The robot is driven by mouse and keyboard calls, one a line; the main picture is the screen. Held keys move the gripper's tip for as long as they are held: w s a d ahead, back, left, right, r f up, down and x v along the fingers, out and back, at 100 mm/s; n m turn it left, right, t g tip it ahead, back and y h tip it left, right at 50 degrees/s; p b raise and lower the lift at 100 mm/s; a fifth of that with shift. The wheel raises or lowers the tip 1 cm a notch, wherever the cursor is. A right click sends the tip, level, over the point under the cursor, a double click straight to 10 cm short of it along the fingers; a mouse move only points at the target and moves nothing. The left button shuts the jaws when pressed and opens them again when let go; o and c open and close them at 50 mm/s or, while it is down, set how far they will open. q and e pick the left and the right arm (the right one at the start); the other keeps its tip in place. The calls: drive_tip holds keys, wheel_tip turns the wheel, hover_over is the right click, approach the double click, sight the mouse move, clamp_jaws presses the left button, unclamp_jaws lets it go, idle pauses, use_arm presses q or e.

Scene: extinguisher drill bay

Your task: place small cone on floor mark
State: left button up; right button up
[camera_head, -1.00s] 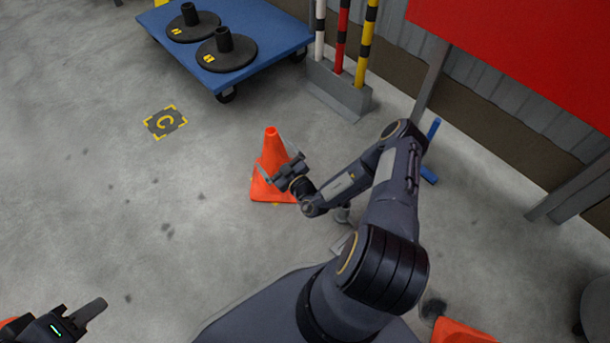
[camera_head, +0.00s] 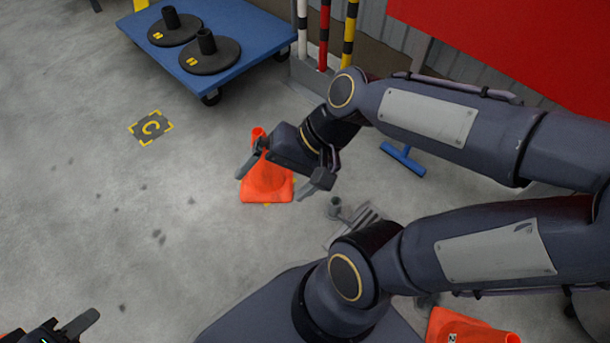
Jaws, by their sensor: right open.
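An orange cone (camera_head: 266,185) stands on the concrete near the middle of the view. My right gripper (camera_head: 275,183) is open over it, one finger on either side of the cone in the picture. The gripper's body hides much of the cone's upper part, and I cannot tell whether the fingers touch it. The floor mark (camera_head: 151,127), a dark square with yellow corners and a letter C, lies bare, up and left of the cone. My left gripper (camera_head: 68,328) is partly in view at the bottom left, away from the cone; its opening does not show.
A blue platform cart (camera_head: 240,58) with two black round bases (camera_head: 208,55) stands at the back. Striped posts (camera_head: 348,35) stand beside it. Another orange cone (camera_head: 465,330) is partly visible at the bottom right. The floor between cone and mark is clear.

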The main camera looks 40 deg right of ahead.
drive_tip(key=s+d+n+h, duration=0.1)
drive_tip(key=n, duration=0.1)
drive_tip(key=s+d+n+t, duration=0.1)
drive_tip(key=n, duration=0.1)
drive_tip(key=s+d+n+t+h, duration=0.1)
drive_tip(key=n, duration=0.1)
drive_tip(key=shift+d+h, duration=0.3)
drive_tip(key=shift+d, duration=0.05)
drive_tip(key=shift+r+t, duration=0.15)
drive_tip(key=shift+t, duration=0.15)
